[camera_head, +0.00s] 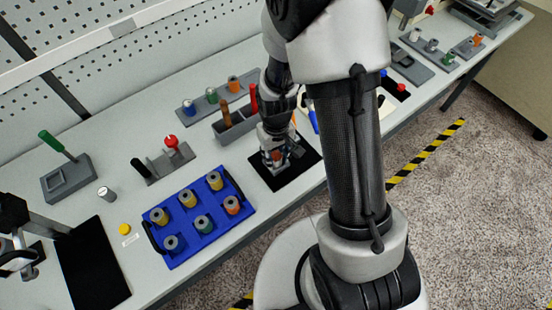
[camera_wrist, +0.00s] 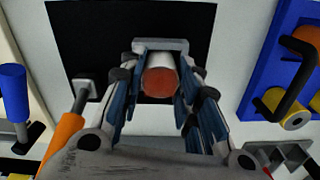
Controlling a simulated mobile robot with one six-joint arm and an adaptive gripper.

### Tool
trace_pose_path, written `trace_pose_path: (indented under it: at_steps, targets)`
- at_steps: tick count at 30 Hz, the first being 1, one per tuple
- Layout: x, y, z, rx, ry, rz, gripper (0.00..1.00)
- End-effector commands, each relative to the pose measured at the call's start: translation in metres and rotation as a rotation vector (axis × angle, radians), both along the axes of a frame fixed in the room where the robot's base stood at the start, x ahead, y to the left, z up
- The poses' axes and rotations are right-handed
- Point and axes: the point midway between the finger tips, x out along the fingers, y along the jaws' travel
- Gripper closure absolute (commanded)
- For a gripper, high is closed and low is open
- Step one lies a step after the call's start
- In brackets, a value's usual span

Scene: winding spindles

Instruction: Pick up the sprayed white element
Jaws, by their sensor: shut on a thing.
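In the wrist view, a short white cylinder (camera_wrist: 160,63) with a reddish-orange end face sits between my fingers; I take it as the sprayed white element. My gripper (camera_wrist: 160,78) is shut on it, one finger on each side. Behind it is a black mat (camera_wrist: 80,30) on the pale table. In the head view my gripper (camera_head: 275,157) points down over the black mat (camera_head: 303,172), and the element is mostly hidden by the fingers. I cannot tell whether it touches the mat.
A blue tray (camera_head: 178,257) with several coloured spools stands left of the mat. A grey box (camera_head: 232,131) with upright-handled tools stands just behind my gripper. Another black mat (camera_head: 90,265) lies at the front left. A grey rack with a red-topped item (camera_head: 171,141) stands behind the tray.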

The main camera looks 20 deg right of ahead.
Motion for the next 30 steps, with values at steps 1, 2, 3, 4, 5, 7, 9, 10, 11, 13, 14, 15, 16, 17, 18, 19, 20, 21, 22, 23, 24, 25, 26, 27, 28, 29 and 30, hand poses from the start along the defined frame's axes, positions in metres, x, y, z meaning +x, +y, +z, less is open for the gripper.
trace_pose_path:
  at_steps: [1,2,3,4,5,7,9,10,11,13,14,15,16,17,18,19,20,21,22,23,24,25,26,27,28,29,30]
  targets:
    - [0.000,0.000,0.000,0.000,0.000,0.000,0.78]
    - [0.000,0.000,0.000,0.000,0.000,0.000,0.80]
    - [0.000,0.000,0.000,0.000,0.000,0.000,0.83]
    - [0.000,0.000,0.000,0.000,0.000,0.000,0.85]
    - [0.000,0.000,0.000,0.000,0.000,0.000,0.87]
    - [0.000,0.000,0.000,0.000,0.000,0.000,0.92]
    - [0.000,0.000,0.000,0.000,0.000,0.000,0.94]
    - [0.000,0.000,0.000,0.000,0.000,0.000,0.94]
    - [0.000,0.000,0.000,0.000,0.000,0.000,0.94]
    - [0.000,0.000,0.000,0.000,0.000,0.000,0.94]
    - [0.000,0.000,0.000,0.000,0.000,0.000,0.94]
    - [0.000,0.000,0.001,0.000,0.000,0.000,0.94]
    - [0.000,0.000,0.001,0.000,0.000,0.000,0.94]
    - [0.000,0.000,0.002,0.000,-0.001,0.000,0.94]
    - [0.000,0.000,0.005,0.000,-0.002,0.000,0.94]
    - [0.001,0.000,0.007,0.000,-0.002,0.000,0.94]
    - [0.001,0.000,0.009,0.000,-0.002,0.000,0.95]
    - [0.001,0.000,0.013,0.000,-0.002,0.000,0.95]
    - [0.001,0.000,0.017,0.000,-0.002,0.000,0.95]
    - [0.001,0.000,0.021,0.000,-0.003,0.000,0.95]
    - [0.001,0.000,0.028,-0.001,-0.004,0.000,0.95]
    - [0.001,0.000,0.034,-0.001,-0.004,0.000,0.95]
    - [0.001,0.000,0.041,0.000,-0.005,0.000,0.95]
    - [0.001,0.000,0.050,0.000,-0.005,0.000,0.95]
    - [0.002,0.000,0.059,0.000,-0.006,0.000,0.95]
    - [0.001,0.000,0.067,0.000,-0.007,0.000,0.95]
    - [0.002,0.000,0.080,0.000,-0.008,0.000,0.95]
